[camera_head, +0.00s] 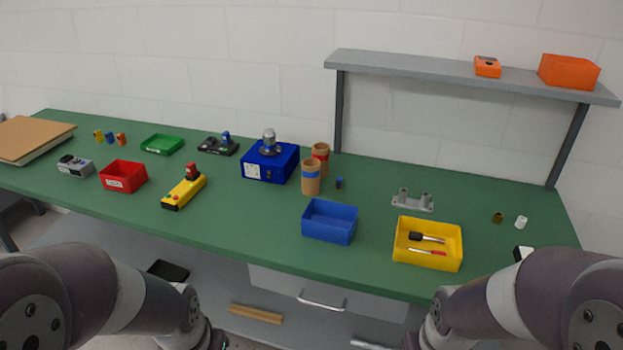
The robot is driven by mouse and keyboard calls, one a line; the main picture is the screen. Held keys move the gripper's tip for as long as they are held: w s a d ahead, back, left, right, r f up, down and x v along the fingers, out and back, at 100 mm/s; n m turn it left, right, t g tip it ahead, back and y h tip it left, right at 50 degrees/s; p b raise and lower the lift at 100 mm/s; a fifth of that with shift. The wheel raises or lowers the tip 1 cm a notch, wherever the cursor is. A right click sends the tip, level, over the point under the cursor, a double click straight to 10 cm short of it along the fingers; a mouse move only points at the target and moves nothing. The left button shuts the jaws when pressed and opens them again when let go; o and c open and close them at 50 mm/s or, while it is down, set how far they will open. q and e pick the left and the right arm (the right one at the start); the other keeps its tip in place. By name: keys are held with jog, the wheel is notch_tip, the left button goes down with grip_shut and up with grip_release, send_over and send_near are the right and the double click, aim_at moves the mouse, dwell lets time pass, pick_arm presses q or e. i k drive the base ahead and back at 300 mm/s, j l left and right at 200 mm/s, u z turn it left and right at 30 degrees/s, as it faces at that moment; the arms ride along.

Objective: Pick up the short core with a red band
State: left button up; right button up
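The core with a red band (321,154) is a brown tube standing upright on the green table, right of the blue box. A brown core with a blue band (311,178) stands just in front of it and slightly left, hiding part of its lower body. I cannot tell whether the two cores touch. Parts of my two arms show at the bottom left and bottom right, low in front of the table. Neither gripper's fingers are in view.
A blue box with a metal dome (270,162) stands left of the cores. A blue bin (330,221) and yellow tray (457,247) sit nearer the front. A raised shelf (430,67) spans the back right.

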aim_at(321, 161)
jog(key=i+j, duration=0.35)
jog(key=i+j+z, duration=0.1)
jog(key=i+z, duration=0.15)
jog(key=z, duration=0.25)
jog(key=i+j+z, duration=0.15)
jog(key=z, duration=0.35)
jog(key=i+j+z, duration=0.3)
jog(key=z, duration=0.15)
jog(key=i+z, duration=0.1)
jog(key=i, duration=0.15)
